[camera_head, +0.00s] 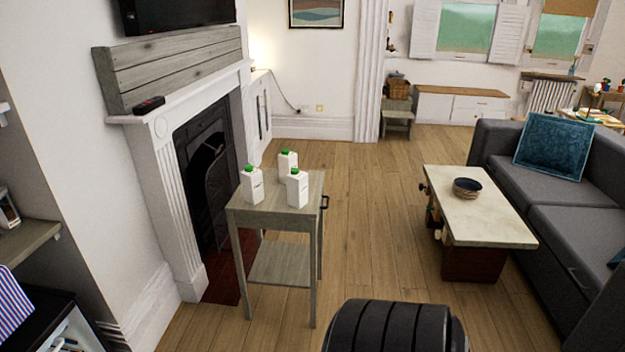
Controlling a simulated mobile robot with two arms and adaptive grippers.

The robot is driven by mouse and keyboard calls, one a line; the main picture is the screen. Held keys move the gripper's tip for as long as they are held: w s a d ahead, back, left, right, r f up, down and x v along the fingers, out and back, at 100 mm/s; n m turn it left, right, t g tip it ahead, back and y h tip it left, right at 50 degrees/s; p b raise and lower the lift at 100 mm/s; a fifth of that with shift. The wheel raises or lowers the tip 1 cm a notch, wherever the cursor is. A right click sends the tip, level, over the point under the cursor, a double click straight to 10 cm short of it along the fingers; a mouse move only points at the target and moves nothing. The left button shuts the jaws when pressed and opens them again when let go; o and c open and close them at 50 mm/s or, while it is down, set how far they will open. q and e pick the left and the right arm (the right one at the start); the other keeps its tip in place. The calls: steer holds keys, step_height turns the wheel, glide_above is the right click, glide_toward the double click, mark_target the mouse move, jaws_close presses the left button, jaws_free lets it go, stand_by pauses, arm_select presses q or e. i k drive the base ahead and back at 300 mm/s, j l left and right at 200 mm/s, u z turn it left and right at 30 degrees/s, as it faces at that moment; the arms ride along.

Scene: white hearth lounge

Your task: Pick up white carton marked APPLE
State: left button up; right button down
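Three white cartons with green caps stand upright on a small grey wooden side table (248,216) in front of the fireplace. One carton (252,185) is at the left, one carton (288,165) is at the back, and one carton (297,188) is at the right front. The right one partly overlaps the back one in the picture. Dark marks on the cartons are too small to read, so I cannot tell which says APPLE. Neither of my grippers is in view.
A fireplace (205,160) with a white mantel stands left of the side table. A coffee table (490,225) with a dark bowl (467,188) stands to the right, before a grey sofa (570,215). Wooden floor (370,200) is clear between the tables. A dark ribbed object (390,325) is at the bottom.

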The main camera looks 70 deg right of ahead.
mark_target(297, 181)
steer(key=k+z, duration=0.1)
steer(key=z, duration=0.85)
steer(key=k+l+z, duration=0.1)
steer(key=z, duration=0.4)
steer(key=i+j+z, duration=0.15)
steer(key=j+z, duration=0.25)
steer(key=i+j+z, duration=0.1)
steer(key=j+z, duration=0.35)
steer(key=i, duration=0.1)
